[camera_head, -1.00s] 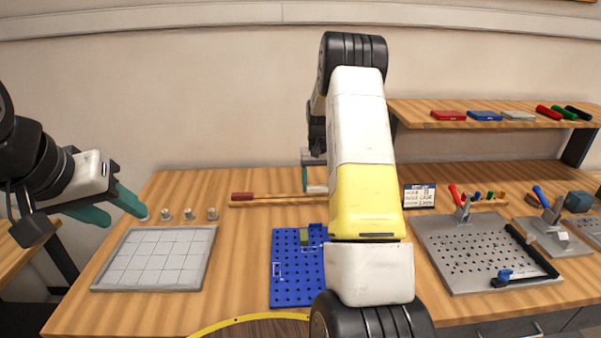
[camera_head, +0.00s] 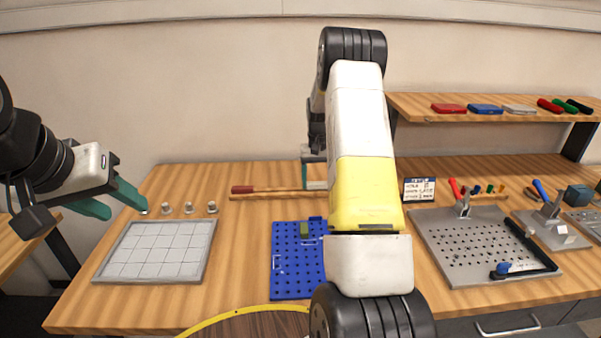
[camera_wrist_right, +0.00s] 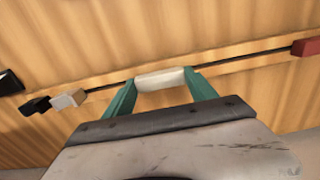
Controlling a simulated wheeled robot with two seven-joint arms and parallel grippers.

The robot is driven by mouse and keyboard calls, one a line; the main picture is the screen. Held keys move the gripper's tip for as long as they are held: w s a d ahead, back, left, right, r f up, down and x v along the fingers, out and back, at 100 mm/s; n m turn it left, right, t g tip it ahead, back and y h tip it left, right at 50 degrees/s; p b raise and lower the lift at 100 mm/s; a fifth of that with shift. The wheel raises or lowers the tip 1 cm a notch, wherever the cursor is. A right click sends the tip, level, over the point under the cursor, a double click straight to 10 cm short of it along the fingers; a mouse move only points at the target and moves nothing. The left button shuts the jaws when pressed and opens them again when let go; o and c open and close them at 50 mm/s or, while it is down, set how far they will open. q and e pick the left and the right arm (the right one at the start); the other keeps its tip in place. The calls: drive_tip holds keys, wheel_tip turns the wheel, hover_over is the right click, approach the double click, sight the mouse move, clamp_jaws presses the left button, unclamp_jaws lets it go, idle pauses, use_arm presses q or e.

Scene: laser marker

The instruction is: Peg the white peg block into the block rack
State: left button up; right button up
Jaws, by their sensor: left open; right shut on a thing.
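The block rack (camera_head: 266,194) is a long wooden strip with a dark slot, lying across the back of the table. A red block (camera_head: 242,189) sits at its left end. My right gripper (camera_wrist_right: 161,80) is shut on the white peg block (camera_wrist_right: 160,78), which lies over the slot line in the right wrist view. Whether it is seated in the slot or just above it, I cannot tell. A white block (camera_wrist_right: 69,98) and black blocks (camera_wrist_right: 36,105) show towards the rack's other end; my right arm hides this part in the head view. My left gripper (camera_head: 114,201) is open and empty at the left.
A grey gridded tray (camera_head: 157,252) and several small metal pegs (camera_head: 189,208) are at the left. A blue perforated board (camera_head: 294,285) with a green block lies in front of the rack. A grey perforated plate (camera_head: 475,245) and tools are at the right, below a shelf (camera_head: 480,105).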

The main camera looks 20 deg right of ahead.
drive_tip(key=shift+f, duration=0.35)
drive_tip(key=o, duration=1.4)
drive_tip(key=shift+r, duration=0.1)
wheel_tip(320, 180, up, 8)
drive_tip(key=shift+f, duration=0.2)
